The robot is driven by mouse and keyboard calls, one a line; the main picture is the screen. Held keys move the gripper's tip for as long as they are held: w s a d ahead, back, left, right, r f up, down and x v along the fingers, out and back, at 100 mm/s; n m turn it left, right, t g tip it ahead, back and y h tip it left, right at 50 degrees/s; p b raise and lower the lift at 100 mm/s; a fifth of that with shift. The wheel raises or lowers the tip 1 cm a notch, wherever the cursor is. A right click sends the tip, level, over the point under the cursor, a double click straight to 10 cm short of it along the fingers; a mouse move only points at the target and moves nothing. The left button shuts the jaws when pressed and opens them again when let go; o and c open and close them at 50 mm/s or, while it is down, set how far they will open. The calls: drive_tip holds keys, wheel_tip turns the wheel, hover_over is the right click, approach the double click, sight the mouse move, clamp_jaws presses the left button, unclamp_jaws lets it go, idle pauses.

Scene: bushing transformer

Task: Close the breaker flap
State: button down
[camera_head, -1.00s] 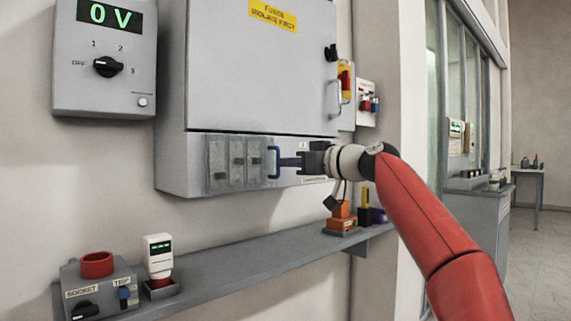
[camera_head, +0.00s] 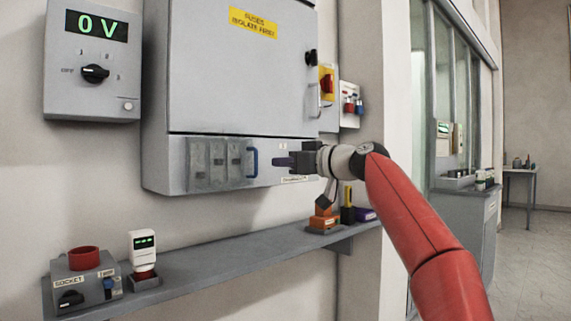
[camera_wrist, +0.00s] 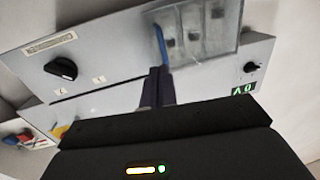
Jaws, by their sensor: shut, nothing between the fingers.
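The breaker flap (camera_head: 217,163) is a grey, see-through cover with several breakers behind it, low on the wall cabinet. It appears to lie flat against the cabinet front. Its blue handle (camera_head: 252,163) is upright on the right edge. In the wrist view the flap (camera_wrist: 205,36) is at the upper right, with the blue handle (camera_wrist: 161,44) on its left edge. My gripper (camera_head: 276,162) is shut and empty, just right of the handle, with a small visible gap. In the wrist view the dark fingers (camera_wrist: 157,87) point toward the handle, overlapping its lower end in the picture.
The large cabinet door (camera_head: 240,75) above appears shut. A shelf (camera_head: 215,258) below bears a socket box (camera_head: 85,283), a white meter (camera_head: 144,252) and an orange block (camera_head: 323,222). A voltage panel (camera_head: 93,60) is at the left. Free space lies before the cabinet.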

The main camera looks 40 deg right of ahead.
drive_tip(key=s+d+b, duration=0.2)
drive_tip(key=s, duration=0.7)
drive_tip(key=shift+d+b, duration=0.15)
drive_tip(key=shift+b, duration=0.15)
